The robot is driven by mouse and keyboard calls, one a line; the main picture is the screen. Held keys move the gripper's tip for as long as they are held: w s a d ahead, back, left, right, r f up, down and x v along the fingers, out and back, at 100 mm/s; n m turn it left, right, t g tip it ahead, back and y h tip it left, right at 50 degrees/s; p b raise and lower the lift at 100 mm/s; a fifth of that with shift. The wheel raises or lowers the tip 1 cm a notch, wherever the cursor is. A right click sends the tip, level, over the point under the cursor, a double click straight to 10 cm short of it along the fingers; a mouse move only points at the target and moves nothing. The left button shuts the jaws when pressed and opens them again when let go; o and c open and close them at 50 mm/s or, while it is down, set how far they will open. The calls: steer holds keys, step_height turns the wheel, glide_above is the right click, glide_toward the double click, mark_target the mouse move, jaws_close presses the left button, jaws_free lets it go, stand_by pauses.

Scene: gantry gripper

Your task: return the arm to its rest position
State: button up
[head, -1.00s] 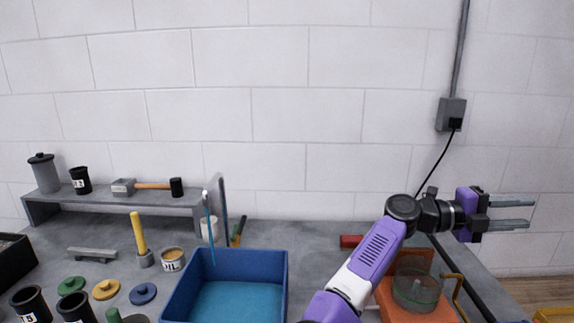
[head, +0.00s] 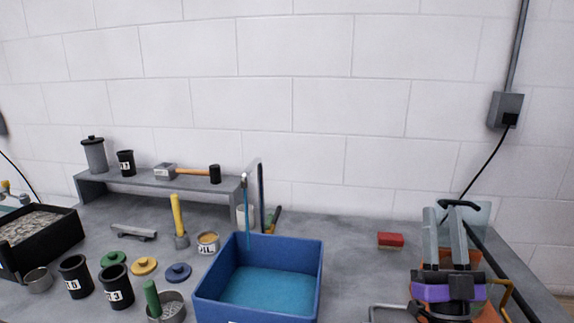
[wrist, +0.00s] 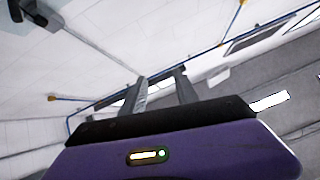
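My gripper (head: 443,212) is at the lower right of the head view, purple and black with two grey fingers pointing up and away. It is in front of an orange stand (head: 487,312), which it partly hides. In the wrist view my gripper (wrist: 160,75) shows its two fingers apart with nothing between them. The fingers touch no object that I can see. Most of my arm is out of the head view.
Black cups (head: 116,287), coloured lids and a grey shelf (head: 150,184) are further left. A wall box (head: 505,110) with a cable is at the right.

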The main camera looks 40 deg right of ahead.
steer(key=s+a+f+n+y+b, duration=0.2)
steer(key=a+f+n+y, duration=0.8)
steer(key=a+f+y, duration=0.65)
steer(key=s+a+f+g+y+b, duration=0.1)
steer(key=s+a+f+g+y, duration=0.2)
steer(key=s+a+f, duration=0.8)
steer(key=s+a+g, duration=0.2)
steer(key=a, duration=0.2)
steer(key=shift+s+f+g, duration=0.2)
steer(key=shift+f+g, duration=0.1)
steer(key=shift+d, duration=0.1)
stand_by(4.4)
